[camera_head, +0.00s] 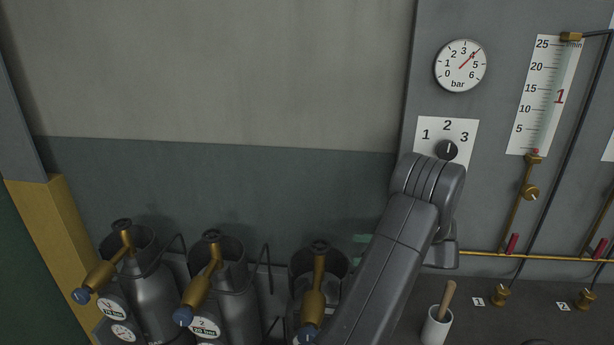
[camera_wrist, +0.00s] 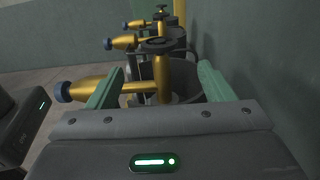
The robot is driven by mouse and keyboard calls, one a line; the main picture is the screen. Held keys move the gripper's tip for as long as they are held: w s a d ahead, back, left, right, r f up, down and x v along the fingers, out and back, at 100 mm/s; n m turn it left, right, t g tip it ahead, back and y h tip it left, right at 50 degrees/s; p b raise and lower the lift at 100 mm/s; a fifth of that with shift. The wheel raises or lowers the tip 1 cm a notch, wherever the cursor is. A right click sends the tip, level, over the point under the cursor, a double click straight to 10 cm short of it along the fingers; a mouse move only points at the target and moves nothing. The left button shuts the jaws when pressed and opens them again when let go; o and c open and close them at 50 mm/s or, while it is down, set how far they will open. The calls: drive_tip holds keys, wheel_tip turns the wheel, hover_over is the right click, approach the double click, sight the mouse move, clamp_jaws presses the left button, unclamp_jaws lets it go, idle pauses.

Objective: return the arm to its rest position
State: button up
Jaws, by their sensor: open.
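My arm (camera_head: 395,255) rises from the bottom of the head view and bends below the selector knob on the grey panel. My gripper's green fingers show in the wrist view (camera_wrist: 155,90), spread apart with nothing held between them. Beyond the fingers is a gas cylinder with a brass valve (camera_wrist: 110,89), which lies in line with the gap; I cannot tell how far it is. In the head view the gripper is mostly hidden behind my arm, with a bit of green beside the third cylinder's brass valve (camera_head: 318,275).
Two more cylinders (camera_head: 150,290) (camera_head: 235,300) stand at the left by a yellow post (camera_head: 60,230). The panel holds a bar gauge (camera_head: 460,66), a selector knob (camera_head: 446,150) and a flow tube (camera_head: 545,95). A white cup (camera_head: 436,325) with a wooden handle stands right of my arm.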

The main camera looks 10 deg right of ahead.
sight(317, 245)
drive_tip(key=b+x, duration=0.3)
drive_tip(key=x, duration=0.9)
drive_tip(key=shift+a+b, duration=0.25)
drive_tip(key=shift+b, duration=0.1)
drive_tip(key=shift+d, duration=0.1)
